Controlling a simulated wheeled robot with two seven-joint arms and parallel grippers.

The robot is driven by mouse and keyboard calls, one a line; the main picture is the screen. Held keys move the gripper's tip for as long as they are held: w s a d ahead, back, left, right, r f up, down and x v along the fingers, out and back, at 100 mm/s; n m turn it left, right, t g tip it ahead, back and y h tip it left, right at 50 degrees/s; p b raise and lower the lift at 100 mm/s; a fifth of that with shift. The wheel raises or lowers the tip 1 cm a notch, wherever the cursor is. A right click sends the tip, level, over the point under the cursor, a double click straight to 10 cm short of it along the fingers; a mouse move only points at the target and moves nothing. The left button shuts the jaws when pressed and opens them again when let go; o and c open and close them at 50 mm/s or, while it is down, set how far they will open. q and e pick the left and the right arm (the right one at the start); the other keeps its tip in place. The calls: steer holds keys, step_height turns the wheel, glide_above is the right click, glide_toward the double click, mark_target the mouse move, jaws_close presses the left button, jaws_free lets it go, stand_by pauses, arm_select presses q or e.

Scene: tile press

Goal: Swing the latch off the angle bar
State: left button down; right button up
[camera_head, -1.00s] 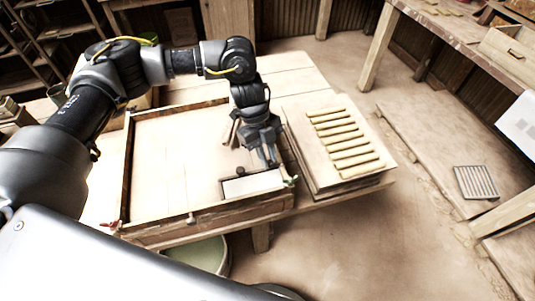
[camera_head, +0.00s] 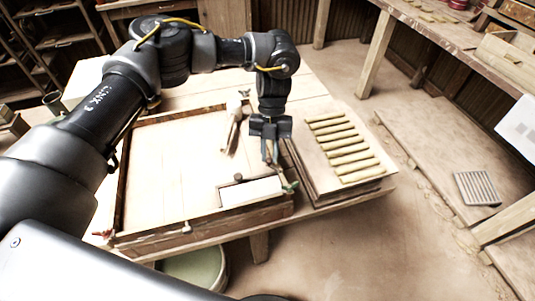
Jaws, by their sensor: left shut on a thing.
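The press is a shallow wooden frame (camera_head: 122,185) on the table, with a pale bed. A dark angle bar (camera_head: 228,186) lies around a white tile (camera_head: 252,191) in its front right corner. A green latch (camera_head: 289,187) sits at that corner by the right rim. My left gripper (camera_head: 272,158) points down over the right rim, its fingers shut on the latch's upper part. The fingers hide part of the latch, so I cannot tell whether it touches the bar. My right gripper is not in view.
A board with several yellow-green strips (camera_head: 343,147) lies close to the right of the frame. A wooden-handled tool (camera_head: 233,127) lies on the bed behind the tile. A pale green bucket (camera_head: 195,268) stands below the front edge. The floor at right is mostly open.

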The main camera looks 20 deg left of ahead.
arm_select(q)
steer(key=m+y, duration=0.1)
steer(key=m, duration=0.1)
steer(key=w+d+m, duration=0.1)
steer(key=m, duration=0.1)
steer(key=shift+w+m+y, duration=0.2)
steer(key=shift+m+y, duration=0.1)
steer(key=shift+y, duration=0.1)
steer(key=shift+w+d+m+t+y, duration=0.15)
steer(key=shift+d+m+y, duration=0.1)
steer(key=shift+m, duration=0.5)
steer(key=shift+w+d+m+t+y, duration=0.1)
steer(key=shift+d+m+t+y, duration=0.15)
steer(key=shift+m, duration=0.45)
steer(key=shift+w+d+m+t+y, duration=0.15)
steer(key=shift+m+y, duration=0.15)
steer(key=shift+m, duration=0.45)
steer(key=shift+s+b, duration=0.1)
steer(key=shift+b, duration=0.2)
steer(key=c, duration=1.3)
jaws_free()
steer(key=shift+c, duration=0.2)
